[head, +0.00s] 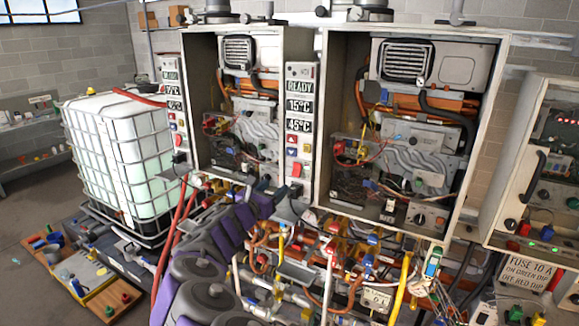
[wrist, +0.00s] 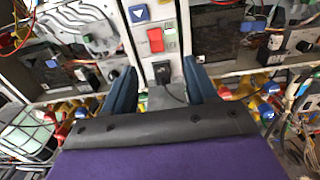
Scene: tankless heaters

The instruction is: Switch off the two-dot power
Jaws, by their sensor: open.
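A narrow control panel (head: 299,130) between the two open heater cabinets carries READY, 15°C and 45°C displays, arrow buttons and a red rocker switch (head: 296,169). In the wrist view, a red rocker switch (wrist: 156,40) sits below a blue down-arrow button (wrist: 138,14), with a black switch or socket (wrist: 162,74) lower down. My gripper (wrist: 160,84) is open and empty, its two blue fingers either side of that black part in the picture; contact cannot be told. Another panel at left has a red switch (head: 178,141). No two-dot mark is legible.
The left heater cabinet (head: 197,100) and right heater cabinet (head: 312,130) stand open with exposed wiring. Pipes and valves (head: 340,260) crowd the space below. A lit control box (head: 540,160) is at far right. A white caged tank (head: 120,160) stands at left.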

